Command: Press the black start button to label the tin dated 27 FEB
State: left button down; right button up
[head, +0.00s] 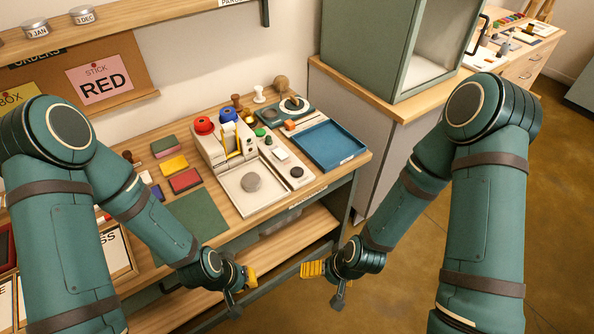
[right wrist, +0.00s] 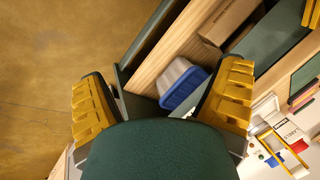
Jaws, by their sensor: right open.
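A white labelling machine (head: 228,152) stands on the wooden table, with a red knob, a blue knob and a yellow part on top. A small dark round button (head: 297,172) is at the machine's right front corner. The machine also shows at the lower right of the right wrist view (right wrist: 275,135). My left gripper (head: 248,277) is by the table's front edge; its opening is unclear. My right gripper (head: 318,272) is open and empty, off the table's front; its yellow fingers (right wrist: 162,100) are spread.
A blue tray (head: 328,145) is right of the machine. Coloured pads (head: 185,180) and a green mat (head: 190,220) lie left. Dated tins (head: 83,14) stand on the upper shelf. A lower shelf (head: 285,245) runs under the table. A green cabinet (head: 365,50) stands behind right.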

grip_shut()
dwell(1.3)
